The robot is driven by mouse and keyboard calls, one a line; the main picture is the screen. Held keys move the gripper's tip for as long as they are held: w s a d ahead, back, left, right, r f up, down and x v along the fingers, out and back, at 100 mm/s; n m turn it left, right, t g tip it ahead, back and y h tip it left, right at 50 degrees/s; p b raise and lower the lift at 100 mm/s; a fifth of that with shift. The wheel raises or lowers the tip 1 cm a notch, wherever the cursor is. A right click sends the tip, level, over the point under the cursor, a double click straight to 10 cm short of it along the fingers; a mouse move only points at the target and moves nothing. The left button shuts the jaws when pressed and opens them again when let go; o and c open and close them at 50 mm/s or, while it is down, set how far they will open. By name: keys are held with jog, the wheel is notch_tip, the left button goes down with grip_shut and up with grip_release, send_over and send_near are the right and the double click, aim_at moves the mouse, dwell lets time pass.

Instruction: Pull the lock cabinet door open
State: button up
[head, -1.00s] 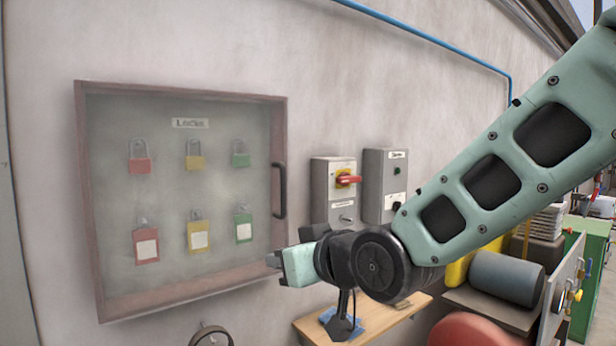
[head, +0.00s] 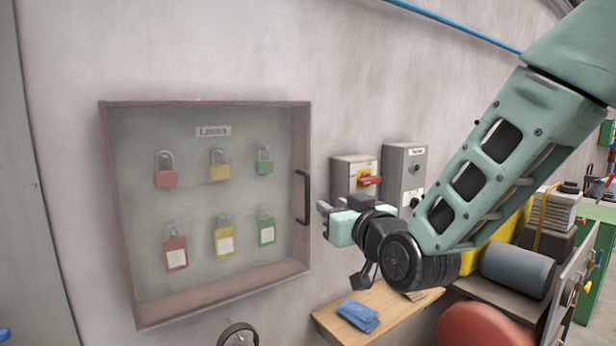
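The lock cabinet (head: 208,308) hangs on the wall at the left, with a reddish-brown frame and a clear front. Its door looks shut. Several red, yellow and green padlocks (head: 220,236) hang inside under a "Locks" label. The black door handle (head: 304,197) is a vertical bar on the door's right edge. My gripper (head: 322,214) is just right of the handle's lower end, with its fingers pointing left towards it. I see a gap between fingertips and handle. The fingers look apart and hold nothing that I can see.
A grey switch box with a red rotary handle (head: 370,181) and a second grey box (head: 405,165) are on the wall behind my gripper. A wooden shelf (head: 385,312) with a blue cloth (head: 358,315) juts out below. A round wheel (head: 238,335) sits under the cabinet.

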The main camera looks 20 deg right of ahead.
aim_at(309, 192)
jog(key=w+p, duration=0.2)
jog(key=w, duration=0.2)
jog(key=w+a+p, duration=0.1)
jog(key=w+p, duration=0.1)
jog(key=w, duration=0.2)
jog(key=w+p, duration=0.3)
jog(key=w, duration=0.1)
jog(key=shift+w+a, duration=0.3)
jog(key=shift+w, duration=0.1)
jog(key=shift+f, duration=0.1)
grip_shut()
